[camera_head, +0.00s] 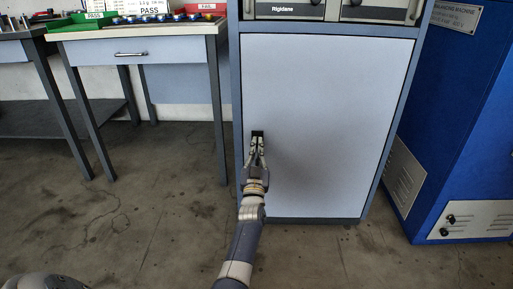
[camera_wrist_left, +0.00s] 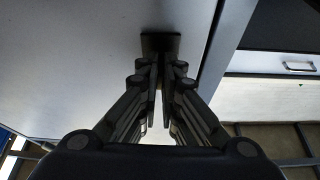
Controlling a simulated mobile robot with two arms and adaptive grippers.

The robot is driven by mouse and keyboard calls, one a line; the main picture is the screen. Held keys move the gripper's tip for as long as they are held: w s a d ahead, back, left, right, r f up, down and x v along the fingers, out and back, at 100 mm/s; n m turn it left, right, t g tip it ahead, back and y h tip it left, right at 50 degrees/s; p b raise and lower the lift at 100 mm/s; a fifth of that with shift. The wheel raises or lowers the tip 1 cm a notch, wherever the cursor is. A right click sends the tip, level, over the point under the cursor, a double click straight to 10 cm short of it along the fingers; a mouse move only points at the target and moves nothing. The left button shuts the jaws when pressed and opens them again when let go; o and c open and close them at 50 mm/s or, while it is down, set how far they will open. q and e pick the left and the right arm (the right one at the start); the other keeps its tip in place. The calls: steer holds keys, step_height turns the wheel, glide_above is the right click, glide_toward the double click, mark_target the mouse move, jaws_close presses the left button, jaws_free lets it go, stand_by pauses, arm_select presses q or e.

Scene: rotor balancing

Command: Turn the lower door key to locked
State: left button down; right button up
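The lower door (camera_head: 318,120) of the cabinet is a large pale grey panel, standing shut. A small dark lock plate (camera_head: 257,134) sits near its left edge; it also shows in the left wrist view (camera_wrist_left: 160,42). My left gripper (camera_head: 257,144) is right at the plate, its fingers pointing at it. In the left wrist view its fingers (camera_wrist_left: 160,64) are drawn close together with a narrow gap, closed around the spot where the key sits. The key itself is hidden by the fingertips and shadow, so its angle cannot be told. My right gripper is not in view.
A workbench with a drawer (camera_head: 132,54) stands left of the cabinet, with trays and a PASS sign on top. A blue machine (camera_head: 470,130) stands close on the right. The concrete floor (camera_head: 160,210) in front is clear.

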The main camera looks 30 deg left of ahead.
arm_select(q)
steer(key=shift+f+n+y, duration=0.1)
steer(key=shift+n+y, duration=0.2)
steer(key=shift+n, duration=0.4)
steer(key=c, duration=1.8)
jaws_free()
step_height(320, 180, up, 10)
steer(key=shift+r, duration=0.1)
